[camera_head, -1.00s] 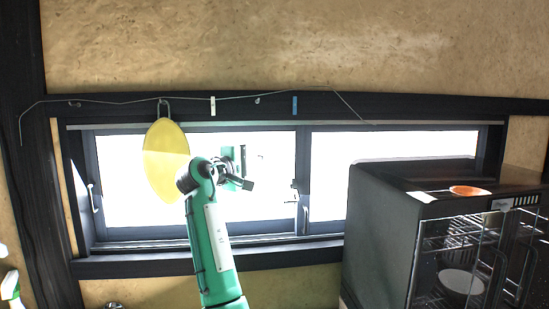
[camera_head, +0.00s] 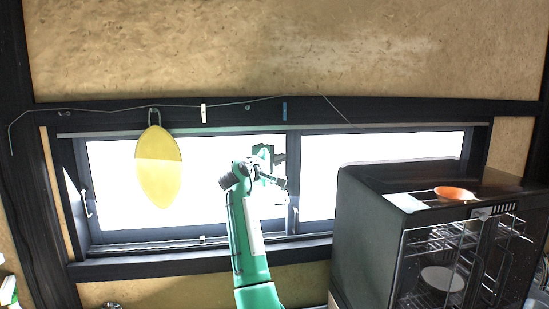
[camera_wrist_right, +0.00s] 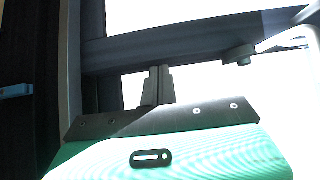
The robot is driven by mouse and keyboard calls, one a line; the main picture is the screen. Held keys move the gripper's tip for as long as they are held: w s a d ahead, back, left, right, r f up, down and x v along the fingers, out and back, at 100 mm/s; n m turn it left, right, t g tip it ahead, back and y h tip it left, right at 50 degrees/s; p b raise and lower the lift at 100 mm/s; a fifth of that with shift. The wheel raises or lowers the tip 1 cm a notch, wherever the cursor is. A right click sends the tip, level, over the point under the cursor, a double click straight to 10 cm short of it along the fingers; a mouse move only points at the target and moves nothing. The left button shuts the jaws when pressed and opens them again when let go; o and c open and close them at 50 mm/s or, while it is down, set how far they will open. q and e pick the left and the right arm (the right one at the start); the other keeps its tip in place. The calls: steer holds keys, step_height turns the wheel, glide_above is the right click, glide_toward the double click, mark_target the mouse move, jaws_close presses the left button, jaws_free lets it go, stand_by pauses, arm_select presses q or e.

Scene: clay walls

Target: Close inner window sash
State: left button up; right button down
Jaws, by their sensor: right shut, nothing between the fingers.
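The window has a dark frame with two bright panes, a left sash (camera_head: 187,242) and a right sash (camera_head: 383,131), meeting at a central upright (camera_head: 293,150). I cannot tell which sash is the inner one. A pale handle (camera_head: 87,204) is at the left edge. My right gripper (camera_head: 281,182) is in front of the left pane, close to the central upright. In the right wrist view its fingers (camera_wrist_right: 157,85) are together and empty, before a dark frame bar. A pale handle on a dark mount (camera_wrist_right: 240,55) is to their right. Contact is unclear. My left gripper is not in view.
A dark glass-doored cabinet (camera_head: 370,230) stands at the right before the window, with an orange dish (camera_head: 455,193) on top.

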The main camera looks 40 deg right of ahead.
mark_target(294, 157)
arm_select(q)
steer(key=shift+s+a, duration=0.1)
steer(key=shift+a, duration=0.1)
arm_select(e)
steer(key=shift+a, duration=0.1)
steer(key=s+d, duration=0.1)
steer(key=d, duration=0.1)
steer(key=s+d, duration=0.1)
steer(key=d, duration=0.1)
steer(key=shift+s+r, duration=0.1)
steer(key=shift+s, duration=0.05)
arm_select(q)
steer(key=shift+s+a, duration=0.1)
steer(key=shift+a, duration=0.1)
arm_select(e)
steer(key=shift+a, duration=0.1)
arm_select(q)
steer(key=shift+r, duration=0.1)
